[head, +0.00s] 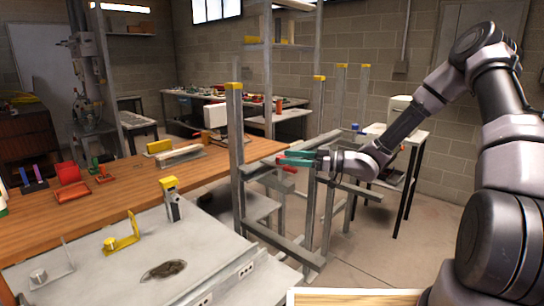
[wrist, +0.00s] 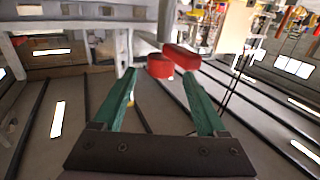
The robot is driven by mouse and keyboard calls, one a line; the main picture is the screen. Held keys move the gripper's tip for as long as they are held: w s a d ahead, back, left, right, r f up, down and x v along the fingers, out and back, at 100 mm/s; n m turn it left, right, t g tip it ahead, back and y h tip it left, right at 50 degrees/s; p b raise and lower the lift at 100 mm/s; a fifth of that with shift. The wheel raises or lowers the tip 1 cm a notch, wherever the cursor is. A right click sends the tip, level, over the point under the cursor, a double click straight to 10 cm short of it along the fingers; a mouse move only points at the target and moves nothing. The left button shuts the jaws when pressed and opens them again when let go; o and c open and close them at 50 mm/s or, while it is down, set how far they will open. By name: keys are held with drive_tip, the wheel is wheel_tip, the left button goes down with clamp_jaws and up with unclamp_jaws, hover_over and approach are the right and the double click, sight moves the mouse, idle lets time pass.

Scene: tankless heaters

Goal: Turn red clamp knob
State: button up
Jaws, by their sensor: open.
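My gripper (head: 284,158) has teal fingers and is stretched out level toward the grey metal rack in the head view. In the wrist view my gripper (wrist: 159,76) is open with nothing between its fingers. A red clamp knob (wrist: 160,66) shows just beyond the fingertips, between them. A longer red piece (wrist: 182,57) sits beside it to the right, near the right fingertip. I cannot tell whether either touches a finger. In the head view a small red part (head: 288,169) shows just under the fingers, partly hidden.
The grey metal rack (head: 237,150) has yellow-capped uprights close around my gripper. A wooden workbench (head: 130,190) with tools stands at left, and a grey machine table (head: 115,262) is in front. A small white table (head: 412,136) stands behind my arm. Floor at right is clear.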

drive_tip(key=a, duration=0.3)
drive_tip(key=w+a, duration=0.1)
drive_tip(key=a, duration=0.2)
drive_tip(key=shift+w+a, duration=0.1)
drive_tip(key=shift+a, duration=0.05)
drive_tip(key=shift+c, duration=0.3)
clamp_jaws()
drive_tip(key=shift+n+g, duration=0.3)
drive_tip(key=shift+s+n+g+h, duration=0.1)
drive_tip(key=shift+s+n+g, duration=0.15)
drive_tip(key=shift+n+g, duration=1)
drive_tip(key=shift+s+n+g+h, duration=0.1)
drive_tip(key=shift+s+n+g, duration=0.35)
drive_tip(key=shift+g, duration=1.3)
drive_tip(key=shift+s+n+g+h, duration=0.1)
drive_tip(key=shift+n+g, duration=1)
drive_tip(key=shift+g, duration=0.4)
